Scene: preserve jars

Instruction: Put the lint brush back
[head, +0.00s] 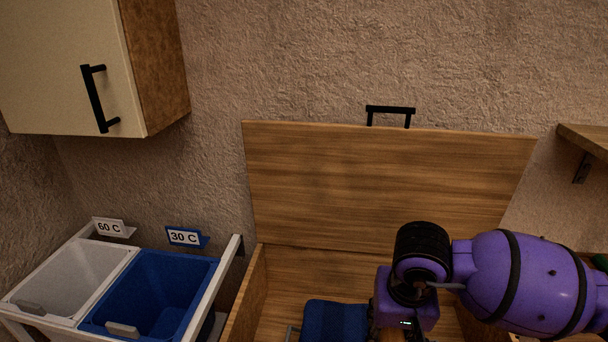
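No lint brush can be made out in the head view. A wooden chest (246,300) has its lid (380,185) raised against the wall. My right arm reaches in from the right, over the chest. The dark top of my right gripper (414,336) shows at the bottom edge, pointing down into the chest; its fingers are out of the frame, so its opening and anything in it are hidden. My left gripper is not in view.
A dark blue striped item (335,320) lies in the chest, left of my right gripper. A white bin (70,275) and a blue bin (160,290), labelled 60 C and 30 C, stand at left. A wall cabinet (70,70) and a shelf (588,138) hang above.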

